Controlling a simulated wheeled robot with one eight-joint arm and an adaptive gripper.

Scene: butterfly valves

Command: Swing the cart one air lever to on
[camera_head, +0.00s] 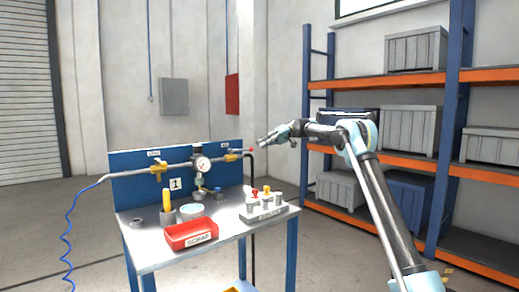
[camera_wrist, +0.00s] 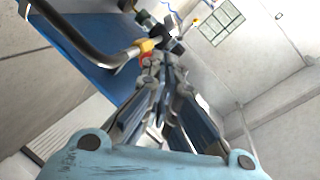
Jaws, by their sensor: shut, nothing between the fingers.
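A blue-backed cart (camera_head: 149,262) carries a grey air pipe (camera_head: 183,164) with a round gauge (camera_head: 203,164). A yellow valve body (camera_head: 159,167) sits on the pipe left of the gauge. Another yellow valve body (camera_head: 232,157) sits right of it, with a red-tipped part at the pipe's right end. A plate marked 1 (camera_head: 175,184) is on the back panel. My gripper (camera_head: 263,142) is shut and empty, above and right of the right valve. In the wrist view my gripper (camera_wrist: 163,62) has a yellow valve piece (camera_wrist: 146,45) just beyond its fingertips. I cannot tell whether they touch.
On the cart top are a red bin (camera_head: 190,236), a rack of coloured-top items (camera_head: 264,208) and a yellow-handled tool in a cup (camera_head: 167,205). A blue coiled hose (camera_head: 68,225) hangs at left. Shelving with crates (camera_head: 408,122) stands at right.

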